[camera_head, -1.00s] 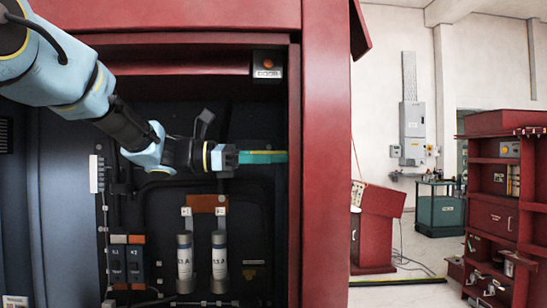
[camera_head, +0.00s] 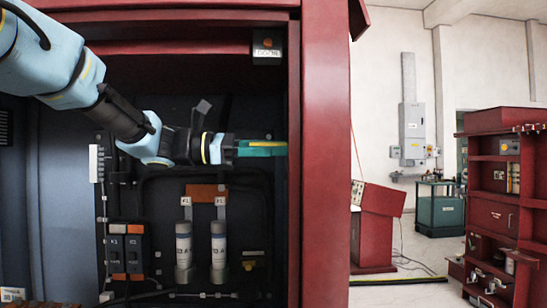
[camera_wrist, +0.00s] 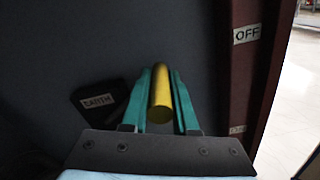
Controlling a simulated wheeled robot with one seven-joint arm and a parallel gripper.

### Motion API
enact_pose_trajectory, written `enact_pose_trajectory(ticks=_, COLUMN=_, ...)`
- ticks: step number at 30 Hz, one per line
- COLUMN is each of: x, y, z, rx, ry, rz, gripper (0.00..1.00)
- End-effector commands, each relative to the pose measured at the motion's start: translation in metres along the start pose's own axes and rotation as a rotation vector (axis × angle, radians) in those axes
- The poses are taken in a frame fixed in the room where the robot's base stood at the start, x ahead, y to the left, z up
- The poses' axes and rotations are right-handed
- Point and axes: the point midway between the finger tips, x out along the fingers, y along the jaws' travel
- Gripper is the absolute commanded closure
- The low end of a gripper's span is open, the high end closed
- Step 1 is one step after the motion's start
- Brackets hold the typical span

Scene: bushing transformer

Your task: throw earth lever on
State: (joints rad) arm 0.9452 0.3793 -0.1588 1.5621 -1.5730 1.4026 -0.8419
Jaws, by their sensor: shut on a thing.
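The earth lever shows as a yellow round bar (camera_wrist: 160,95) in the wrist view, lying between the two teal fingers of my gripper (camera_wrist: 160,100). The fingers are shut on it, one on each side. In the head view my gripper (camera_head: 262,148) is inside the red cabinet near its right inner wall, and a little of the yellow lever (camera_head: 265,144) shows at the fingers. A dark block with an EARTH label (camera_wrist: 98,101) is left of the fingers. An OFF label (camera_wrist: 247,34) is on the red frame above right. A lower label (camera_wrist: 237,129) is too dim to read.
The red cabinet's right post (camera_head: 322,170) stands close beside the gripper. Two white fuses (camera_head: 184,248) and dark switches with orange marks (camera_head: 126,252) are below the arm. A DOOR box (camera_head: 267,47) hangs above. A red console (camera_head: 378,222) and shelf stand outside right.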

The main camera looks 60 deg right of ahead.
Motion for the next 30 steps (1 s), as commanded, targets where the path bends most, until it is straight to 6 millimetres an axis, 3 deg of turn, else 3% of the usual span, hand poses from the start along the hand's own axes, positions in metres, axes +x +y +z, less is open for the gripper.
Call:
enact_pose_trajectory(ticks=1, x=-0.001, y=-0.008, z=-0.014, rx=0.037, ry=0.0, rz=0.002, gripper=1.0)
enact_pose_trajectory(ticks=15, x=-0.001, y=-0.044, z=-0.062, rx=0.456, ry=0.0, rz=0.0, gripper=1.0)
enact_pose_trajectory(ticks=30, x=-0.001, y=-0.055, z=-0.116, rx=0.882, ry=-0.001, rz=-0.001, gripper=1.0)
